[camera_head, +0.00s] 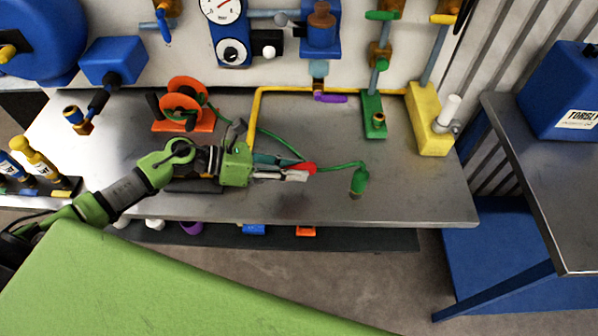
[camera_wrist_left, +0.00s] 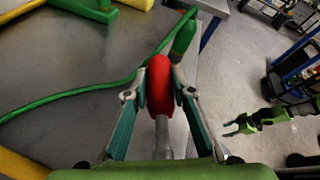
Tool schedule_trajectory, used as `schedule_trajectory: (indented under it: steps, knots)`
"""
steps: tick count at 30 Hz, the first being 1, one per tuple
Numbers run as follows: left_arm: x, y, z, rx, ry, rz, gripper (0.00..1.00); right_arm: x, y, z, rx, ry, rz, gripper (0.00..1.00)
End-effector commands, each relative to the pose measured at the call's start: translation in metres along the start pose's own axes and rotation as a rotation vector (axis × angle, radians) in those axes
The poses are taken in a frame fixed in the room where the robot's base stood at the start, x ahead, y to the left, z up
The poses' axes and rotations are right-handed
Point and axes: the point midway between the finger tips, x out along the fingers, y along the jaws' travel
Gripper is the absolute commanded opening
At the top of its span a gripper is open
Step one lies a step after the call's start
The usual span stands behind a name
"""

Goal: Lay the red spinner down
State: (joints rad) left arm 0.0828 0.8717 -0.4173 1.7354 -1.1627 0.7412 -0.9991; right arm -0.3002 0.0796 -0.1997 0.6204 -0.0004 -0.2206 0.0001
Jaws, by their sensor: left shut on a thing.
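The red spinner (camera_head: 308,168) is at the tip of my left gripper (camera_head: 290,172), over the front middle of the metal workbench (camera_head: 420,195). In the left wrist view the rounded red head of the spinner (camera_wrist_left: 160,85) sits between the two fingertips, with its grey stem pointing back toward the palm. My left gripper (camera_wrist_left: 157,95) is shut on it. I cannot tell how high the spinner is above the bench. A green gripper at the end of a green arm, apparently my right gripper (camera_wrist_left: 232,127), shows small at the right of the wrist view, with its fingers apart and empty.
A green hose (camera_head: 335,165) runs behind the spinner to a green nozzle (camera_head: 358,182) at its right. An orange reel (camera_head: 184,105) stands behind my left arm. A yellow pipe (camera_head: 253,115) and valves line the back. The bench's front right is clear.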

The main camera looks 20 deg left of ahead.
Motion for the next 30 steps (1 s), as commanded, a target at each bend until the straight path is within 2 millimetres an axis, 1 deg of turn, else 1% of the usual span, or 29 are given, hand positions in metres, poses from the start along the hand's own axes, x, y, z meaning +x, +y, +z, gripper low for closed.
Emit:
schedule_trajectory:
  steps: [1, 3, 11, 16, 19, 26, 30]
  knots:
    - [0.006, 0.006, 0.0, -0.001, -0.005, 0.002, 0.0, -0.004, 0.0, 0.0, 0.0, 0.0, 0.0, 0.4]
    - [0.013, 0.013, -0.004, -0.001, -0.004, 0.001, 0.0, -0.005, 0.0, -0.001, 0.0, 0.0, 0.0, 0.4]
    - [0.026, 0.025, -0.013, -0.001, -0.003, 0.001, 0.0, -0.007, 0.0, -0.001, 0.0, 0.001, 0.0, 0.4]
    - [0.035, 0.033, -0.034, -0.003, -0.003, 0.001, 0.0, -0.009, 0.0, -0.001, 0.0, 0.001, 0.0, 0.4]
    - [0.037, 0.035, -0.04, 0.0, -0.002, 0.001, 0.0, -0.009, 0.0, -0.001, 0.0, 0.001, 0.0, 0.4]
    - [0.037, 0.035, -0.041, 0.002, -0.002, 0.001, 0.0, -0.009, 0.0, -0.001, 0.0, 0.001, 0.0, 0.4]
    - [0.039, 0.036, -0.044, 0.002, -0.002, 0.001, 0.0, -0.004, 0.0, -0.001, 0.0, 0.001, 0.0, 0.4]
